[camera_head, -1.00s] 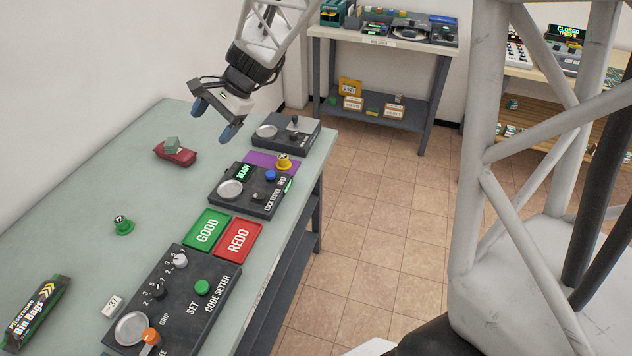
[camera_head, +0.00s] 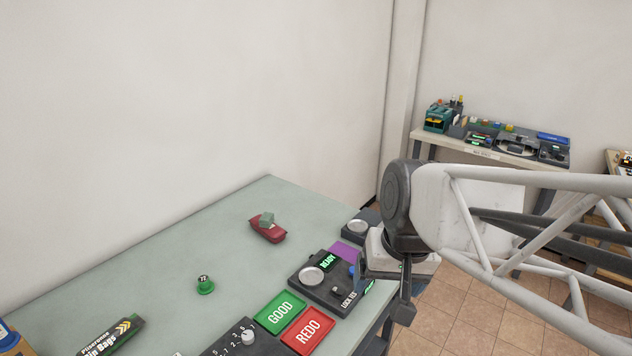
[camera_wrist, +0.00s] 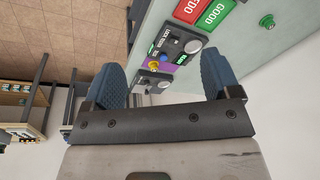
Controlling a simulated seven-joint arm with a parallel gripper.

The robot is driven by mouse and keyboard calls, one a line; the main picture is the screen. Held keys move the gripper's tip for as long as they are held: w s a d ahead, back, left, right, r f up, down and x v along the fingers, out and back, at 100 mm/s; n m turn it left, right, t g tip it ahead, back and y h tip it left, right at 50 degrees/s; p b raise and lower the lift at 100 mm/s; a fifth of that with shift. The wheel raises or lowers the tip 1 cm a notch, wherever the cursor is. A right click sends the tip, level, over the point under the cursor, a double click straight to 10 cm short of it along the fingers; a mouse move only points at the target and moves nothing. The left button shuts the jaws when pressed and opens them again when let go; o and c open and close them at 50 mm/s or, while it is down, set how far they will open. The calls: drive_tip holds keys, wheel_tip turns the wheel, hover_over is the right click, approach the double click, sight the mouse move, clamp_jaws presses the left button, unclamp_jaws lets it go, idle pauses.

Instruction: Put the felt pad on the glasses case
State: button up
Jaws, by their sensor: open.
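A dark red case (camera_head: 265,232), which looks like the glasses case, lies on the far part of the green-grey table. A small grey-green block (camera_head: 268,219), which looks like the felt pad, rests on top of it. My gripper (camera_head: 385,288) is by the table's right edge, well to the right of the case, and partly hidden by its own wrist. In the wrist view my gripper (camera_wrist: 165,82) is open, with nothing between its blue fingers. The case and pad do not show in the wrist view.
The lock tester (camera_head: 325,285) and the purple pad (camera_head: 348,251) lie near my gripper. The green GOOD tray (camera_head: 280,312) and red REDO tray (camera_head: 308,330) are in front. A green knob (camera_head: 205,285) stands on otherwise clear table left of them.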

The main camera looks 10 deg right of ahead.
drive_tip(key=shift+n+h, duration=0.6)
drive_tip(key=shift+n, duration=0.1)
drive_tip(key=shift+s+d+f, duration=0.1)
drive_tip(key=shift+s+d, duration=0.2)
drive_tip(key=shift+s, duration=0.4)
drive_tip(key=shift+s+d+f, duration=0.1)
drive_tip(key=shift+s+d, duration=0.2)
drive_tip(key=shift+s, duration=0.35)
drive_tip(key=shift+s+d, duration=0.3)
drive_tip(key=shift+s, duration=0.4)
